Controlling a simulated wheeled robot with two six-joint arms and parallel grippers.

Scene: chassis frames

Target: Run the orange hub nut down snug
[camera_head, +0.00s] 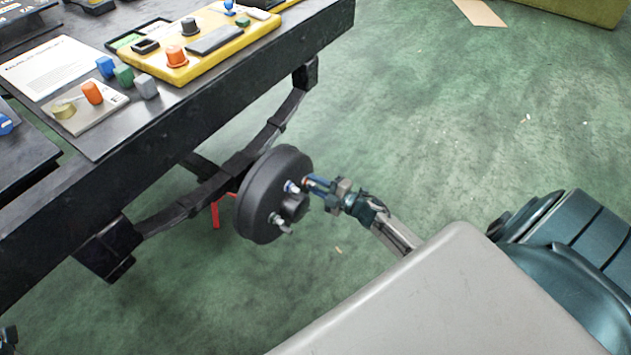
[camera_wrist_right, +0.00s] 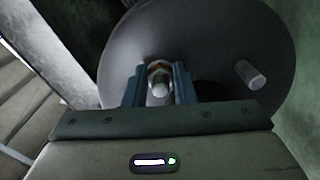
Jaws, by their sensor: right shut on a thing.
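The black round hub drum (camera_head: 272,195) hangs on its axle under the side of the dark chassis frame.
Another bare stud (camera_wrist_right: 250,74) stands right of the fingers. A leaf spring (camera_head: 185,212) runs beside the hub, and a red stand (camera_head: 216,213) is behind it. The frame top carries a yellow tray (camera_head: 240,42) and small coloured parts.

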